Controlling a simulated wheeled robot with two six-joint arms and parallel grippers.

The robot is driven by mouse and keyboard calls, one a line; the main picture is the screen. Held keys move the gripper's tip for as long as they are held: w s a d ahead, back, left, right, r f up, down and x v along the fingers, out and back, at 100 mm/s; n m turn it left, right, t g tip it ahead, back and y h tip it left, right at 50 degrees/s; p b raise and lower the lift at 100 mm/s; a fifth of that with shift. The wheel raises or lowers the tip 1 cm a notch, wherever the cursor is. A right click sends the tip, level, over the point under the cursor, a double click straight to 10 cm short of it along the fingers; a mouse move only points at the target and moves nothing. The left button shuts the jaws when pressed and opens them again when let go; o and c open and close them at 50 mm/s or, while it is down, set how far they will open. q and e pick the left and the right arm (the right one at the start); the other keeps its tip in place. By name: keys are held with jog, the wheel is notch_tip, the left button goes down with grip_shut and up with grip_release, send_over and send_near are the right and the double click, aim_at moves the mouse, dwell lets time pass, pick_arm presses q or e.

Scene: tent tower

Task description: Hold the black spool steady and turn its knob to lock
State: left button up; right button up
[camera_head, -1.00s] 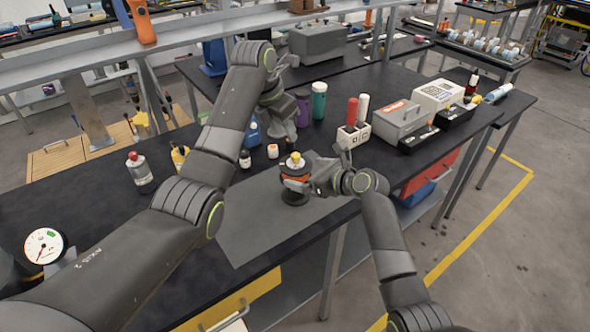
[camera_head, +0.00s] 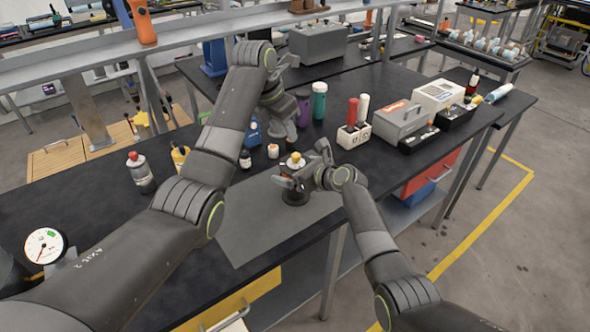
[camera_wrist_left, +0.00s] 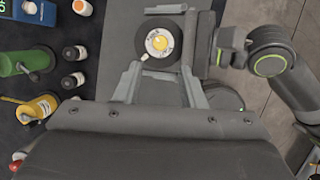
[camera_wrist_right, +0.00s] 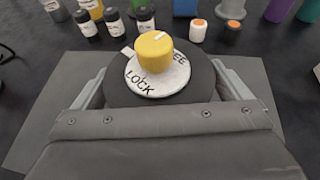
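The black spool (camera_head: 295,196) stands upright on the grey mat. Its yellow knob (camera_wrist_right: 154,58) sits on a white disc (camera_wrist_right: 158,82) marked LOCK and FREE. A pale mark on the knob lies toward the FREE lettering. My right gripper (camera_wrist_right: 160,80) is open wide with its fingers on either side of the spool; the spool's rim hides the fingertips. My left gripper (camera_wrist_left: 163,75) is open and empty above the spool, and the knob (camera_wrist_left: 160,42) lies ahead of its fingers. In the head view the left fingertips are hard to make out.
Small bottles (camera_head: 245,158) and a white jar (camera_head: 273,151) stand behind the spool. A white block with red and white cylinders (camera_head: 353,136) and a grey box (camera_head: 398,124) are to the right. The mat (camera_head: 245,235) is clear at front left.

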jog(key=c, duration=1.2)
pick_arm(q)
jog(key=shift+o, duration=0.8)
jog(key=t+h, duration=0.6)
jog(key=h, duration=0.1)
send_near(293, 156)
jog(key=x, duration=0.8)
jog(key=shift+d+f, duration=0.1)
jog(key=shift+d, duration=0.2)
jog(key=shift+w+m, duration=0.1)
jog(key=shift+m, duration=0.2)
grip_shut()
